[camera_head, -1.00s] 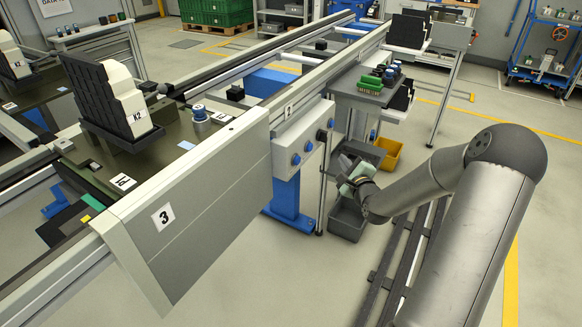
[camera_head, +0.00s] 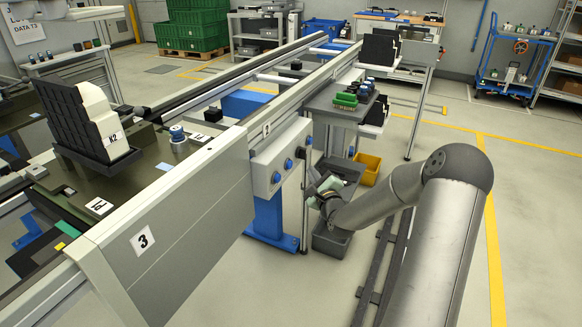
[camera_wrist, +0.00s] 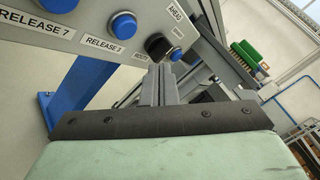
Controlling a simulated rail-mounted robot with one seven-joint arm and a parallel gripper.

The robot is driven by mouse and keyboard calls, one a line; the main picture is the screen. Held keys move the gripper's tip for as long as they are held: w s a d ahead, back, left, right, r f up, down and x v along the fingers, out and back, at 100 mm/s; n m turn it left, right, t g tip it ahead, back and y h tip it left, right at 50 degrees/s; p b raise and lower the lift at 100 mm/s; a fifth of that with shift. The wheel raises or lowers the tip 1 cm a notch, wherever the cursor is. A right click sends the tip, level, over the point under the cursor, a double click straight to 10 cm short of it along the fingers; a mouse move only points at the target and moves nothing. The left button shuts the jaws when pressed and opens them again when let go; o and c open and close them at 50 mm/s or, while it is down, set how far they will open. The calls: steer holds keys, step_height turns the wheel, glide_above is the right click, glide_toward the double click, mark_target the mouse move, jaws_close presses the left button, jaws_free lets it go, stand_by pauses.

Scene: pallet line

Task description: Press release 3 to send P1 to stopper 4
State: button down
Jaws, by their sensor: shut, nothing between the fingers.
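The control box (camera_head: 281,155) hangs on the conveyor side, with blue buttons on its face. In the wrist view a blue button (camera_wrist: 123,24) sits above a label (camera_wrist: 103,44) that seems to read RELEASE 3; its digit is small. Another blue button (camera_wrist: 45,3) is above the RELEASE 7 label. My gripper (camera_wrist: 157,78) is shut and empty, its fingers in front of the panel, below and right of the middle button, apart from it. My gripper (camera_head: 322,190) is low right of the box. A dark pallet (camera_head: 150,156), its tag (camera_head: 99,206) apparently an upside-down P1, lies behind the plate marked 3.
A black knob (camera_wrist: 157,45) and a blue button (camera_wrist: 176,54) are close beyond my fingertips. A grey shelf (camera_head: 340,105) with green parts stands behind. A grey bin (camera_head: 331,240) and yellow bin (camera_head: 368,168) are below.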

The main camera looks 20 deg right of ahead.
mark_target(289, 165)
steer(key=shift+w+a+b, duration=0.3)
steer(key=shift+w+a, duration=1.1)
steer(key=shift+w, duration=0.1)
stand_by(1.0)
steer(key=shift+w+a, duration=0.25)
steer(key=shift+w, duration=0.05)
steer(key=shift+w+a+b, duration=0.35)
stand_by(1.1)
steer(key=shift+s, duration=0.1)
steer(key=shift+s+d, duration=0.55)
steer(key=shift+d, duration=0.05)
steer(key=shift+s, duration=0.1)
